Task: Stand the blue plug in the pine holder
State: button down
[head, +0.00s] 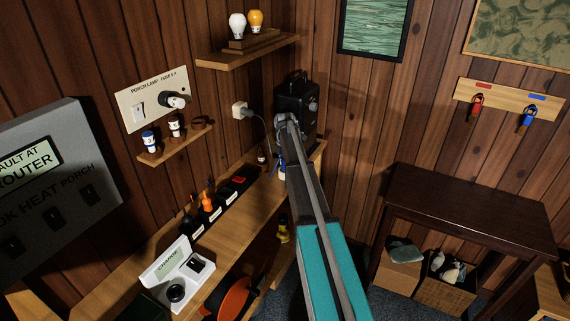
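A white plug with a blue band (149,138) stands upright at the left end of a small light wood holder (158,158) on the left wall; I take these for the blue plug and the pine holder. A second plug with a darker band (176,122) stands beside it. At the holder's right end is a round place (203,124) that looks empty. My gripper (281,128) is far from the holder, near the black box in the corner. It is small and partly hidden by my arm, so its fingers and any held thing are unclear.
Above the holder is a lamp panel (127,99) with a switch and a fitted plug. A bench (240,205) carries orange-handled tools, a charger (165,263) and a black box (297,102). A small blue item (281,168) shows below my gripper. A dark table (470,205) stands at right.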

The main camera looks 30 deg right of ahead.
jog(key=shift+f+b, duration=0.45)
jog(key=shift+f, duration=0.05)
jog(key=shift+c, duration=1.3)
grip_release()
jog(key=shift+r, duration=0.2)
notch_tip(320, 180, up, 10)
jog(key=p, duration=1)
jog(key=shift+r+p, duration=0.15)
jog(key=shift+p, duration=0.2)
jog(key=s+a, duration=0.2)
jog(key=a, duration=1)
jog(key=s+a+f+b, duration=0.1)
jog(key=a, duration=1.2)
jog(key=shift+s, duration=0.35)
jog(key=s+a+f+m+b, duration=0.2)
jog(key=s+m, duration=1.8)
jog(key=s, duration=0.9)
jog(key=shift+s+f+m, duration=0.15)
jog(key=shift+s+m, duration=0.05)
jog(key=shift+m, duration=0.1)
